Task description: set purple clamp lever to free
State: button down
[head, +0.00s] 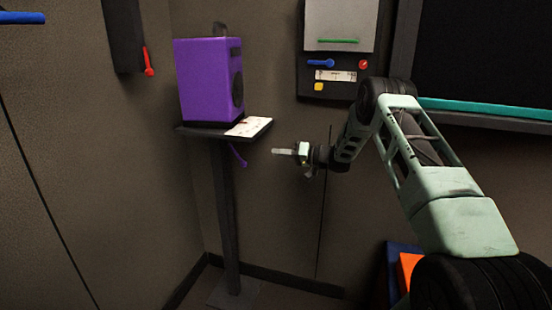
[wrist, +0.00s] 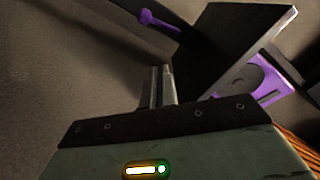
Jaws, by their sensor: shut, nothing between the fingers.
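The purple clamp lever (head: 238,155) hangs below the dark shelf of a stand, sloping down to the right in the head view. In the wrist view the purple lever (wrist: 158,22) with a rounded knob shows at the top, beside the shelf's dark edge. My gripper (head: 277,152) is shut and empty, to the right of the lever at about its height in the picture, pointing left. In the wrist view my shut fingers (wrist: 161,76) point up, below the lever and apart from it. A white label card (head: 248,126) lies on the shelf; its writing is too small to read.
A purple box with a dark round face (head: 208,80) stands on the shelf (head: 262,131). Behind is a wall panel with a blue lever (head: 321,62), red knob (head: 363,64) and yellow button (head: 319,86). A red lever (head: 148,62) is at the left. Open room lies under the shelf.

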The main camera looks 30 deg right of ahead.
aim_at(237, 155)
jog(key=w+a+f, duration=0.2)
jog(key=w+a, duration=0.4)
jog(key=a, duration=0.2)
jog(key=shift+w+b, duration=0.3)
jog(key=shift+w, duration=0.1)
jog(key=shift+a, duration=0.1)
